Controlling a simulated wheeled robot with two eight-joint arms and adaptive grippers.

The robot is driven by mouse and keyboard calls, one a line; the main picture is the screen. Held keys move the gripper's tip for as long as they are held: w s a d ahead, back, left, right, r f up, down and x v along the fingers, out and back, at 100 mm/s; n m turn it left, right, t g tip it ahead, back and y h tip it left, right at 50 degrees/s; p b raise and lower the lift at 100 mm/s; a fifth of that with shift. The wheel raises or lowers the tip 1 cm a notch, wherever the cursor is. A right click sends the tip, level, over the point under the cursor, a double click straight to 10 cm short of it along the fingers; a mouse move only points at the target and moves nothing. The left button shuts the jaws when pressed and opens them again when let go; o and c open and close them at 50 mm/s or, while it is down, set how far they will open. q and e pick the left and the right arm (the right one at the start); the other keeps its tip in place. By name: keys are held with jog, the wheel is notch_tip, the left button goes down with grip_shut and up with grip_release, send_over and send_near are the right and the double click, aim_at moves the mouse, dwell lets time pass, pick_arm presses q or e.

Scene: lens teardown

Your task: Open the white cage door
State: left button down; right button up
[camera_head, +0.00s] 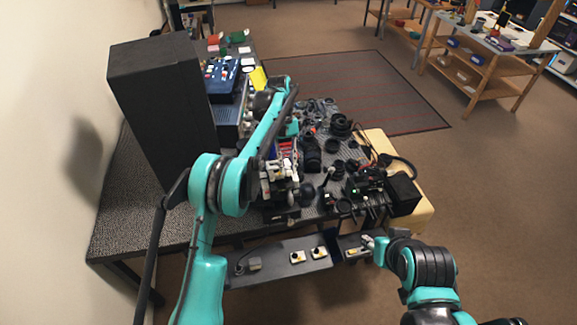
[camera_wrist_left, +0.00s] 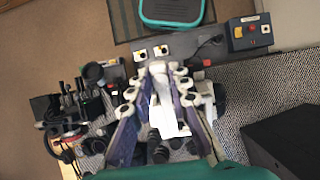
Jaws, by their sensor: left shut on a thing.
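My left gripper (camera_head: 281,186) reaches over the bench and points back toward me, among dark lens parts. In the left wrist view its two fingers (camera_wrist_left: 158,72) close together at the tips. A white piece, apparently the white cage door (camera_wrist_left: 168,118), shows between the fingers; its edges and hinge are hidden by them. In the head view the gripper covers most of this spot, so how far the door stands open cannot be told. My right gripper (camera_head: 372,243) is low at the right end of the front panel; its fingers are too small to read.
A tall black box (camera_head: 165,95) stands at the bench's left. Black lens rings (camera_head: 340,125) and barrels crowd the middle. A black block (camera_head: 402,194) sits at the right edge. The front panel (camera_head: 275,262) carries yellow buttons. The speckled bench top (camera_head: 140,215) is bare at front left.

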pick_arm(q)
jog(key=shift+w+r, duration=0.2)
jog(key=c, duration=1.4)
grip_release()
jog(key=shift+f, duration=0.1)
notch_tip(320, 180, up, 10)
jog(key=shift+a, duration=0.1)
